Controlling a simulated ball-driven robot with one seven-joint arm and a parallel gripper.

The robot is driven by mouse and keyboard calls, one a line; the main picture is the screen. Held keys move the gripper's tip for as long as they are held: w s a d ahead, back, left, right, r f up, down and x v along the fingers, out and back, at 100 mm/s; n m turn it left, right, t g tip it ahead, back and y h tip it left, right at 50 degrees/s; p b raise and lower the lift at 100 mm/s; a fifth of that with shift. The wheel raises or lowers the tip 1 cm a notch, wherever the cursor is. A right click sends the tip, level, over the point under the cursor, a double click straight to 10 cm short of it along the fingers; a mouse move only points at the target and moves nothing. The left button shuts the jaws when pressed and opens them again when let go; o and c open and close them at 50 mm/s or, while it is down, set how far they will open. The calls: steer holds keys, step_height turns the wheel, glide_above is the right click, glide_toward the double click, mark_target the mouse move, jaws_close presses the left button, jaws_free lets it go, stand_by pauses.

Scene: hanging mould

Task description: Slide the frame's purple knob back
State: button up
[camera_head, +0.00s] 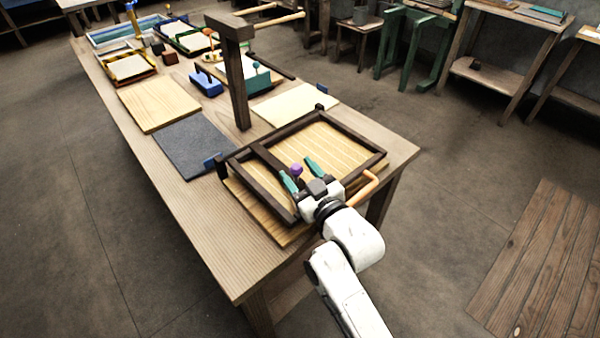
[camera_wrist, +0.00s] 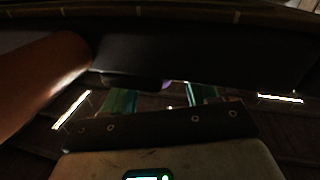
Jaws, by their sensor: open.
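A dark wooden frame (camera_head: 361,138) lies around a ribbed tan panel (camera_head: 322,146) at the near end of the long table. The purple knob (camera_head: 296,170) stands inside the frame, near the end of a dark bar (camera_head: 270,160). My gripper (camera_head: 302,175) is open, with its teal fingers apart on either side of the knob as seen from the head; contact cannot be told. In the wrist view a small purple patch of the knob (camera_wrist: 166,84) shows between the fingers of my gripper (camera_wrist: 160,96). The rest of it is hidden and dark.
An orange handle (camera_head: 362,189) sticks out at the frame's near right, close to my wrist. A dark wooden post (camera_head: 236,80) stands behind the frame. A dark slate board (camera_head: 192,146) and a pale board (camera_head: 295,103) lie beyond. The table's left strip is clear.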

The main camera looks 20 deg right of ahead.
steer(key=shift+c, duration=0.4)
jaws_close()
